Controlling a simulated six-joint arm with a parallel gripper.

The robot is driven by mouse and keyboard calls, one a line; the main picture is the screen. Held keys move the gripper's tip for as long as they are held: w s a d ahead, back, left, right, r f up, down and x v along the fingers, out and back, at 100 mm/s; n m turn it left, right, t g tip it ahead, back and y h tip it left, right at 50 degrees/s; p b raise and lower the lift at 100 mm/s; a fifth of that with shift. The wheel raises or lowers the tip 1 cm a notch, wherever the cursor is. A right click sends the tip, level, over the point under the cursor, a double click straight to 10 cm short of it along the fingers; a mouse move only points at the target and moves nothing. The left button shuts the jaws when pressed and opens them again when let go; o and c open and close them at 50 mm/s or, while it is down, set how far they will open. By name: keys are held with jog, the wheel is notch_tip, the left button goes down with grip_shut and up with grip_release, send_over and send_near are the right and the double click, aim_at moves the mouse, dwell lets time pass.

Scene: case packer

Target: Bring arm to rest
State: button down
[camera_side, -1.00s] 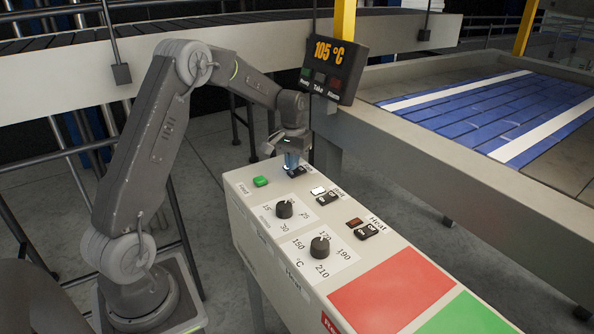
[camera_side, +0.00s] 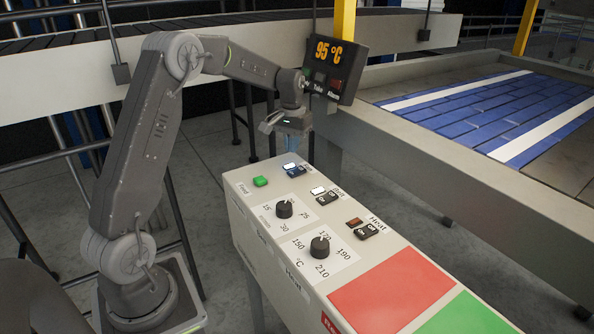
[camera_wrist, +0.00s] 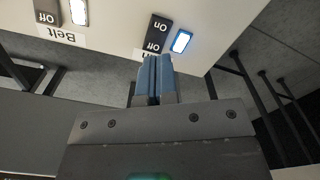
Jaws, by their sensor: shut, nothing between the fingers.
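My gripper (camera_side: 291,143) is raised above and just behind the far end of the control box (camera_side: 250,225). Its blue fingers are shut and empty, and in the wrist view they (camera_wrist: 155,58) lie together below an On/Off switch. In the wrist view this lamp (camera_wrist: 181,41) has a blue border.
The box top carries a green button (camera_side: 260,181), a lit Belt lamp (camera_side: 318,190), a dark Heat lamp (camera_side: 354,222), two knobs, and red and green squares. A display (camera_side: 334,70) reading 95 °C stands close behind my gripper. A conveyor (camera_side: 480,115) lies to the right.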

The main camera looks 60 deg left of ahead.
jog(key=s+d+r+m+t, duration=0.1)
jog(key=s+d+r, duration=0.4)
jog(key=d, duration=0.2)
jog(key=s+d+r+m+t, duration=0.1)
jog(key=s+d+r+m, duration=0.1)
jog(key=s+d+r, duration=0.35)
jog(key=s+d+m+t, duration=0.3)
jog(key=s+d, duration=0.9)
jog(key=s, duration=0.2)
jog(key=shift+f+t, duration=0.25)
jog(key=shift+t, duration=0.05)
jog(key=c, duration=1.8)
grip_release()
jog(key=shift+d, duration=0.1)
jog(key=shift+c, duration=0.2)
